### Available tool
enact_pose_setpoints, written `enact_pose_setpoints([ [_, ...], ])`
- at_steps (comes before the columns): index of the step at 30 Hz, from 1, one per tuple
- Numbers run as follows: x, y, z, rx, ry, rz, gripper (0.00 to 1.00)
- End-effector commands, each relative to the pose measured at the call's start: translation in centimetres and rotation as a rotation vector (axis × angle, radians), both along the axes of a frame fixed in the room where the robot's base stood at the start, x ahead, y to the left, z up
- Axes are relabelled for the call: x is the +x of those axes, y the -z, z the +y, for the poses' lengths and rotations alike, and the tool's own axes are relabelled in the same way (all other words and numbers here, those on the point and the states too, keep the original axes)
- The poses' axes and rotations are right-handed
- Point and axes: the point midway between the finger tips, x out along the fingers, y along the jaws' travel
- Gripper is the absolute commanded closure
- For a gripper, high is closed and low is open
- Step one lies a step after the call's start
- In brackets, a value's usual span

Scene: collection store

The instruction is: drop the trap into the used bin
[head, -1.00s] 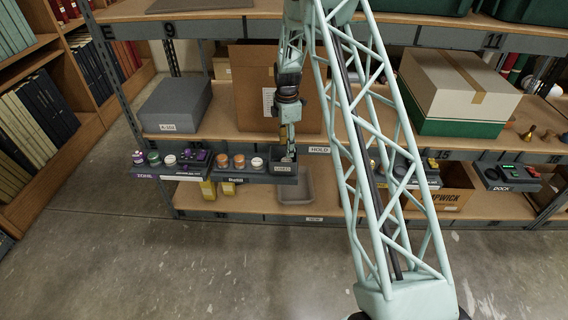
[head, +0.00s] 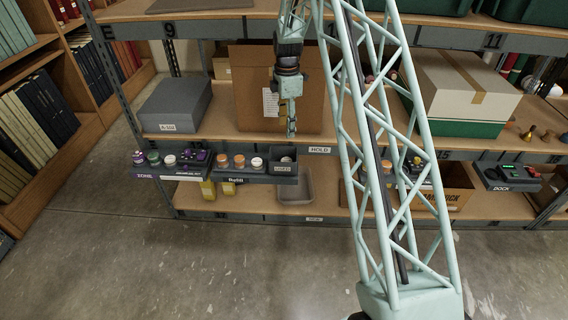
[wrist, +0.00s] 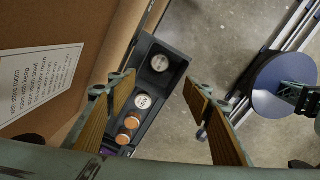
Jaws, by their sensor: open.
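The used bin (head: 284,178) is a small dark open box labelled USED at the right end of the front tray row. A round white-topped trap (wrist: 160,63) lies inside it, apart from my fingers; in the head view it shows as a small pale spot (head: 287,160). My gripper (head: 291,134) is above the bin, pointing down, clear of its rim. In the wrist view my gripper (wrist: 158,80) is open, with nothing between its two fingers.
The refill tray (head: 231,180) beside the bin holds two orange-topped pieces and a white-topped one. A large cardboard box (head: 250,75) stands close behind my gripper. A grey tray (head: 295,187) sits on the lower shelf. Open floor lies in front.

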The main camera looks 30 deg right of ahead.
Motion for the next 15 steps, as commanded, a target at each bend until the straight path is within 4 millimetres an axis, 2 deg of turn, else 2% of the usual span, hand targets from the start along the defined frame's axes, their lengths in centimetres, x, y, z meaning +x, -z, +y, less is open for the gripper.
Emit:
enact_pose_setpoints([
  [6, 0.00, -0.98, 0.00, 0.000, 0.000, 0.000, 0.54],
  [15, -0.02, -1.07, 0.01, 0.000, 0.000, 0.000, 0.54],
])
